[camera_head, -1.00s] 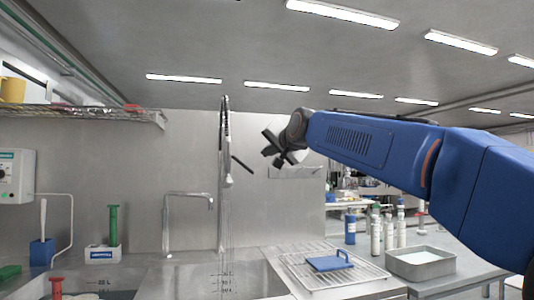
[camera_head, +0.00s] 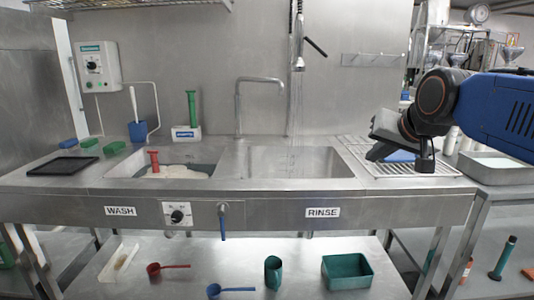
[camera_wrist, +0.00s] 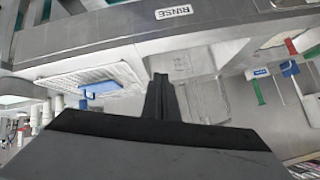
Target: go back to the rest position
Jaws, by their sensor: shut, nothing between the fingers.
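My gripper (camera_head: 402,155) is at the right in the head view, in front of the right end of the sink counter and the drying rack. My blue arm comes in from the right edge. In the wrist view the dark fingers (camera_wrist: 161,97) are together, with nothing between them. The wrist view looks over the counter at a slant, with the RINSE label appearing upside down. The gripper touches nothing that I can see.
The steel sink counter (camera_head: 250,184) spans the front, with a wash basin at left and a rinse basin (camera_head: 300,162) at right. A drying rack (camera_wrist: 90,75) holds a blue item (camera_wrist: 100,87).

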